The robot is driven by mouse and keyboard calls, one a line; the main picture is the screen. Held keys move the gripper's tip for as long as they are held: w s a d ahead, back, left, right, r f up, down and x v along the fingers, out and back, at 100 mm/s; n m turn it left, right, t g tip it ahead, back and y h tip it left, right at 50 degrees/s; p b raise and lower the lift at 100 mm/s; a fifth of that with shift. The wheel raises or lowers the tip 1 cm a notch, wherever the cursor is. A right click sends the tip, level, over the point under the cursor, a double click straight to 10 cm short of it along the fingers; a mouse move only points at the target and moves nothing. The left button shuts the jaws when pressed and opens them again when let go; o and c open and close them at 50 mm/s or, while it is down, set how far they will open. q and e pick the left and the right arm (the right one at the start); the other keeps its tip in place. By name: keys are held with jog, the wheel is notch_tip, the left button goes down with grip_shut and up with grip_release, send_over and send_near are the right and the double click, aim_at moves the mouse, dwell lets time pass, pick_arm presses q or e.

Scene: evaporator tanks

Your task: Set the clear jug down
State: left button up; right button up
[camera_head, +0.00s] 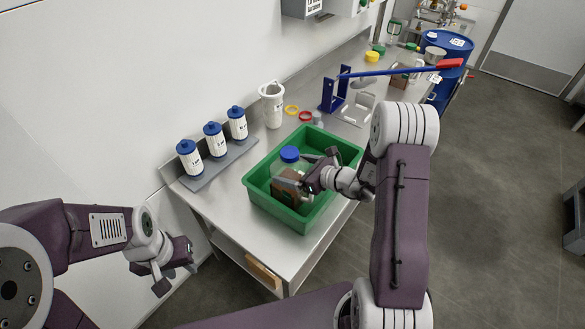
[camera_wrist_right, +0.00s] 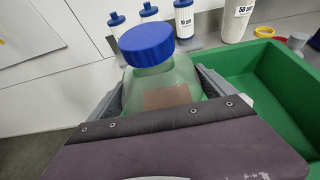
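The clear jug (camera_head: 287,168) has a blue screw cap and a brown patch on its side. In the head view it is upright inside the outline of the green bin (camera_head: 258,192); I cannot tell whether its base touches the bin floor. My right gripper (camera_head: 308,172) reaches in from the right with its fingers on either side of the jug. In the right wrist view the jug (camera_wrist_right: 180,75) sits between both fingers, its lower part hidden by the gripper body. My left gripper (camera_head: 177,272) is open and empty, off the table's front left.
On the steel table (camera_head: 228,205), several blue-capped filter cartridges (camera_head: 214,141) stand on a grey rack at left. A white pitcher (camera_head: 272,105), yellow and red rings, and a blue press with a red-handled lever (camera_head: 400,70) stand behind the bin.

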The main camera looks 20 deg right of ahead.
jog(key=shift+s+d+r, duration=0.1)
jog(key=shift+r, duration=0.1)
jog(key=v, duration=1.2)
jog(key=s+a+f+n+g+y, duration=0.1)
jog(key=s+a+f+n+g, duration=0.1)
jog(key=s+a+n+g, duration=0.5)
jog(key=s+a+f+n+g+h, duration=0.2)
jog(key=s+a+n+g, duration=0.1)
jog(key=s+n, duration=0.35)
jog(key=d+n+h, duration=0.1)
jog(key=n+h, duration=0.1)
jog(key=n, duration=0.3)
jog(key=d+n+h, duration=0.2)
jog(key=n, duration=0.2)
jog(key=d+n+h, duration=0.2)
jog(key=n+h, duration=0.1)
jog(key=n, duration=0.2)
jog(key=shift+s+d+f+n, duration=0.1)
jog(key=shift+s+f+n, duration=0.05)
jog(key=shift+s+n, duration=0.2)
